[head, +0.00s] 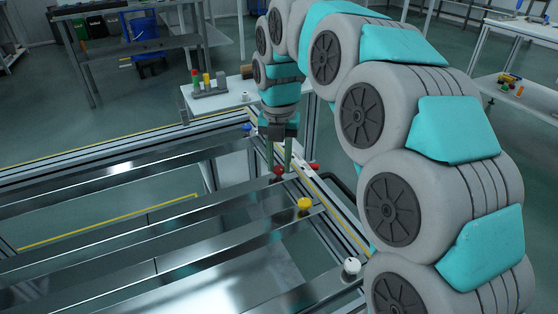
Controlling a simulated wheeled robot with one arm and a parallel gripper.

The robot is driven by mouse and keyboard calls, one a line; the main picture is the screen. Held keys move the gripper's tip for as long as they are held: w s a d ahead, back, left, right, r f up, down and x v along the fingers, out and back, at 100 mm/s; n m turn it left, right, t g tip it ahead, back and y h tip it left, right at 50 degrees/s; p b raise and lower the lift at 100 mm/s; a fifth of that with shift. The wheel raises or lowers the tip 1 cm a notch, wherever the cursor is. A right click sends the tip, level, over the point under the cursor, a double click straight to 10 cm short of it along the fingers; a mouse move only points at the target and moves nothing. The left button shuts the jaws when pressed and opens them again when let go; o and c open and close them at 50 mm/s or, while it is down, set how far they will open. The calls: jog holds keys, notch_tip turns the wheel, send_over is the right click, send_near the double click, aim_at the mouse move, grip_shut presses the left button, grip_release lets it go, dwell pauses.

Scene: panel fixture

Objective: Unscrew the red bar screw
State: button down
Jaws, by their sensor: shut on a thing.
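The red bar screw (278,171) sits at the end of a metal bar, near the right rail of the panel frame. My gripper (279,165) points down over it, its two green fingers on either side of the screw. It is shut on the red bar screw. The fingertips partly hide the screw, so I cannot tell how far it stands out of the bar.
A yellow screw (304,204), a white screw (351,266) and a blue screw (247,128) lie along the same rail. A red piece (313,168) is right of my gripper. A white table (222,102) with coloured blocks stands behind. My arm covers the right side.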

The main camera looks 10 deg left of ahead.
aim_at(279, 168)
jog(key=c, duration=0.6)
grip_release()
jog(key=shift+r, duration=0.1)
jog(key=shift+r+b, duration=0.3)
jog(key=shift+r, duration=3.45)
